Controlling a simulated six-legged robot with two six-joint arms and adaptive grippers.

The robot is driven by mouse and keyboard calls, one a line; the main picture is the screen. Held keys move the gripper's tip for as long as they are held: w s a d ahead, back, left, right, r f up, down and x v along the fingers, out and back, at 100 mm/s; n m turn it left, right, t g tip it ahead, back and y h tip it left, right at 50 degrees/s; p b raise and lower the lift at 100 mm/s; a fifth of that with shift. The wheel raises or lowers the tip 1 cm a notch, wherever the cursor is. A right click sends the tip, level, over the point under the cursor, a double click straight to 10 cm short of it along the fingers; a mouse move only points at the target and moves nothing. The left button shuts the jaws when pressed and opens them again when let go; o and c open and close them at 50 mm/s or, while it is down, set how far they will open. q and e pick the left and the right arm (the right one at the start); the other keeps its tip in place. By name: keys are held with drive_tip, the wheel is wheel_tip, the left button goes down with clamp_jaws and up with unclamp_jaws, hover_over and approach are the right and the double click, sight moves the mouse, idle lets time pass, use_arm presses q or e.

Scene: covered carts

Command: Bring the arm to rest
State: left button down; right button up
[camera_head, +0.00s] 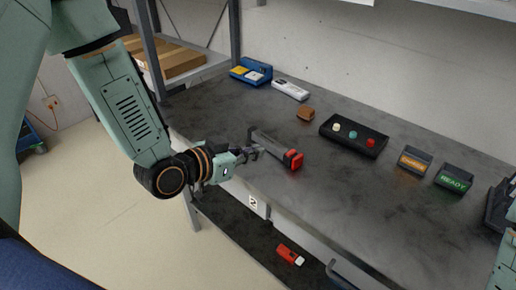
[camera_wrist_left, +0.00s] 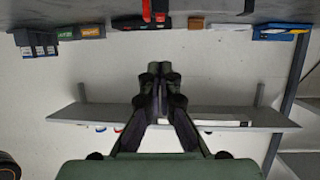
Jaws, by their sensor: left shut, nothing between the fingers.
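My left arm comes in from the left in the head view. Its gripper (camera_head: 256,152) is over the near edge of the grey table (camera_head: 225,115), beside a grey bar-shaped device with a red end (camera_head: 293,160). In the left wrist view the two dark fingers (camera_wrist_left: 160,78) are together with nothing between them. The red and black device also shows at the top of that view (camera_wrist_left: 155,10), beyond the fingertips. I cannot tell from the head view whether the gripper touches it. My right gripper is not in view.
On the table are a box with three buttons (camera_head: 353,135), an orange sign (camera_head: 414,160), a green READY sign (camera_head: 450,178), a brown block (camera_head: 305,114), a white device (camera_head: 290,90) and a blue tray (camera_head: 251,71). A red item (camera_head: 290,254) lies on the lower shelf.

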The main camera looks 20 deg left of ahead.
use_arm(q)
drive_tip(key=shift+w+f, duration=0.1)
drive_tip(key=shift+w, duration=0.05)
drive_tip(key=s+a+f+n+g+y+b, duration=0.25)
drive_tip(key=s+f, duration=0.35)
drive_tip(key=f, duration=0.3)
drive_tip(key=s+a+f+n+g+y+b, duration=0.1)
drive_tip(key=s+f+n+g+y, duration=0.2)
drive_tip(key=s+f, duration=0.5)
drive_tip(key=s+a+f+g+b, duration=0.1)
drive_tip(key=s+f+g+b, duration=0.4)
drive_tip(key=s+f, duration=0.9)
drive_tip(key=s+g+y, duration=0.1)
drive_tip(key=s, duration=0.2)
drive_tip(key=shift+s+a+f+g, duration=0.2)
drive_tip(key=shift+s+f+g, duration=0.1)
drive_tip(key=shift+g, duration=0.05)
